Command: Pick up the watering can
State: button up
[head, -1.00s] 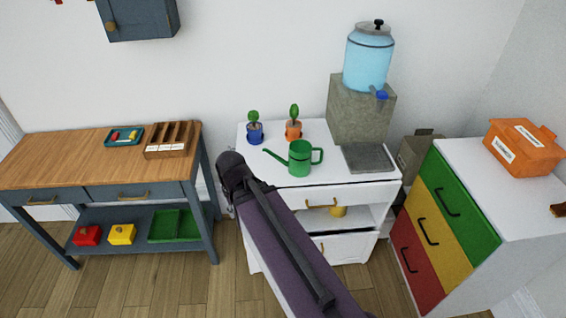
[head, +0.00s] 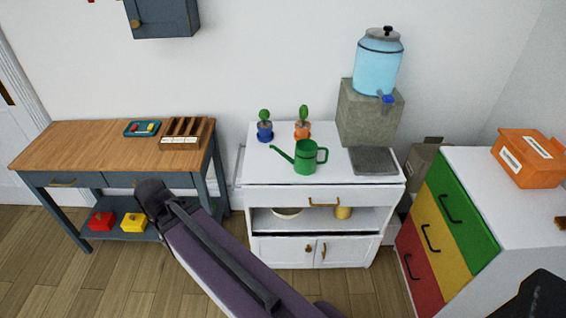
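The green watering can (head: 305,157) stands upright on the white cabinet top (head: 262,175). Its spout points left and its handle is on the right. My purple arm reaches in from the bottom of the head view, and its dark end lies low in front of the wooden table, left of the cabinet. The can is clear of my arm, up and to the right of its end. My gripper's fingers cannot be made out, so whether it is open or shut does not show.
Two small potted plants, blue (head: 265,130) and orange (head: 302,128), stand behind the can. A blue water dispenser (head: 378,65) on a stone block (head: 370,115) and a grey tray (head: 373,161) are to its right. A drawer unit (head: 455,215) stands further right.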

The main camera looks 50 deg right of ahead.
aim_at(305, 163)
jog(key=u, duration=0.4)
jog(key=k, duration=1.6)
jog(key=z, duration=0.9)
jog(key=i, duration=0.95)
jog(key=u, duration=0.05)
